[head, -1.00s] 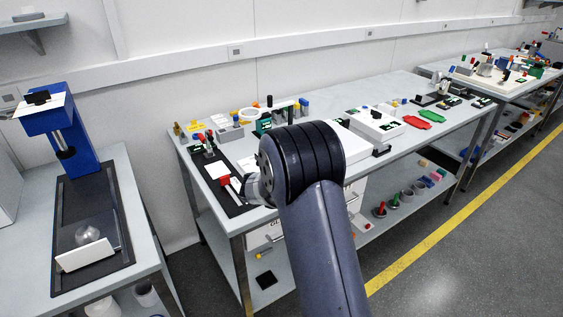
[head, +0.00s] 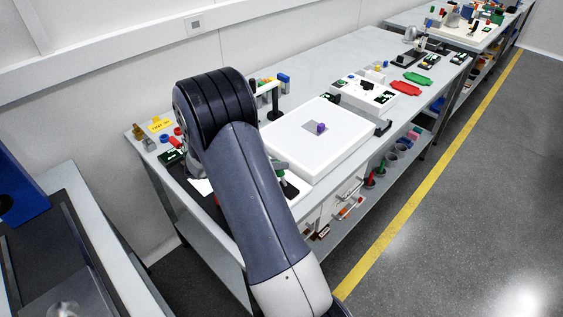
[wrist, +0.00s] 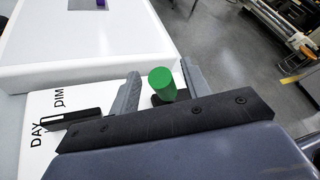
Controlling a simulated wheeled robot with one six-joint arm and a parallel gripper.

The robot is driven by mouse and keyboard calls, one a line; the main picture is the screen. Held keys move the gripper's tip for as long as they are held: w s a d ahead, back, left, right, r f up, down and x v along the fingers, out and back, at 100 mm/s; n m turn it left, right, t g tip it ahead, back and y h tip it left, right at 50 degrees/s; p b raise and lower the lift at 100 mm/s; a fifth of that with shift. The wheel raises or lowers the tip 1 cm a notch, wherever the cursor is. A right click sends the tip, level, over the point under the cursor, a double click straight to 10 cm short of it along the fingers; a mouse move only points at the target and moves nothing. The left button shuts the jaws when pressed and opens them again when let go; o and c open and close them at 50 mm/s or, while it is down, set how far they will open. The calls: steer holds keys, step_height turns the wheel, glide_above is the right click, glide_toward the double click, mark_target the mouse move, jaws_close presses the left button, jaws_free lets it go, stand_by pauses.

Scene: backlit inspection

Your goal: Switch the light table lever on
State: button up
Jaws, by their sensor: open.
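The light table (head: 345,137) is a broad white box on the bench, right of my arm in the head view. Its white edge (wrist: 75,50) fills the upper left of the wrist view. A green cylindrical lever knob (wrist: 162,84) stands on a dark base beside it. My arm hides the gripper in the head view.
A purple block (head: 320,127) sits on a grey square on the light table. Behind it are a white device (head: 362,95), red trays and green trays. Small parts crowd the bench's left end. A yellow floor line (head: 430,175) runs along the clear floor at right.

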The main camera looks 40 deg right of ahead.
steer(key=shift+x, duration=1.3)
steer(key=shift+c, duration=0.5)
jaws_close()
